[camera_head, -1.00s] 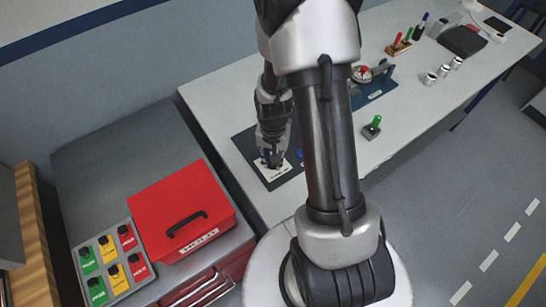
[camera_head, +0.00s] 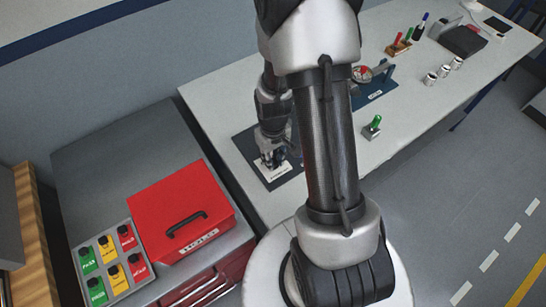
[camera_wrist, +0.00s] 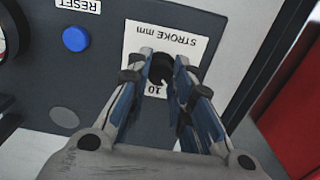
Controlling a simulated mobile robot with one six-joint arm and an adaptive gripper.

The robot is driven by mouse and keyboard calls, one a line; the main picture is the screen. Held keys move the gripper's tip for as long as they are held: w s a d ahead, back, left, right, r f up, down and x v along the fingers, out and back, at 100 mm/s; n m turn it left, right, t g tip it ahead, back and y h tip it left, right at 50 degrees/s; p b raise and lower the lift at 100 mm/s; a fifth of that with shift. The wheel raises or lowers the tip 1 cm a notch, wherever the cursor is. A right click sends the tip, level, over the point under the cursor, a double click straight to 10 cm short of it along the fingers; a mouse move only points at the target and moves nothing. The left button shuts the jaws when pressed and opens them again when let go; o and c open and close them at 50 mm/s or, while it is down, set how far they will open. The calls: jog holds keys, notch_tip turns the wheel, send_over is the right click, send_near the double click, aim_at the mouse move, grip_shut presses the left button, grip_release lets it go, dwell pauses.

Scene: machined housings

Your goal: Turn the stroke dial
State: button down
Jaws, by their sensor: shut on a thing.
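The stroke dial (camera_wrist: 160,74) is a small black knob on a white plate (camera_wrist: 190,45) marked "STROKE mm", with "10" printed near it. The plate is on a dark panel (camera_wrist: 105,60), which lies on the bench in the head view (camera_head: 245,143). My gripper (camera_wrist: 164,62) is over the plate with its two fingers on either side of the dial, shut on it. The fingers partly hide the dial and its scale. In the head view my gripper (camera_head: 271,157) is down at the plate, and the dial itself cannot be made out.
A blue button (camera_wrist: 75,39) under a "RESET" label sits on the same panel. A red case (camera_head: 180,215) and a button box (camera_head: 112,262) are at lower left. A gauge stand (camera_head: 372,85) and a green-handled item (camera_head: 374,125) are farther along the bench.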

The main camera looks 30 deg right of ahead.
dwell(0.4)
jog(key=c, duration=1.4)
grip_release()
jog(key=shift+o, duration=0.2)
notch_tip(320, 180, up, 12)
